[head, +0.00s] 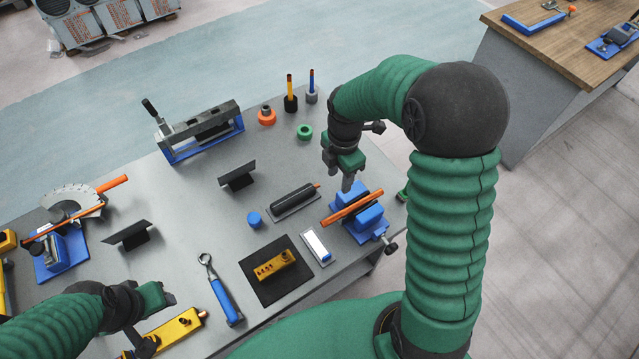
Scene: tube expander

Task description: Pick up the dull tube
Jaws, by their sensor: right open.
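An orange-copper tube (351,208) lies slanted across a blue clamp block (369,219) near the table's right edge. Another copper tube (60,223) lies across a blue vise (62,250) at the left. I cannot tell from the finish which tube is the dull one. My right gripper (347,184) is open and points down just above and behind the tube on the right clamp block; touching or apart is hard to tell. My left gripper (163,296) is low at the left, above the front of the table, and its fingers are not clear.
The grey table (190,220) also holds a blue-handled wrench (224,300), a yellow block on a black mat (275,264), a white-topped tray (316,245), a dark tool on a tray (294,199) and a blue cap (254,219). A wooden bench (560,50) stands at the upper right.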

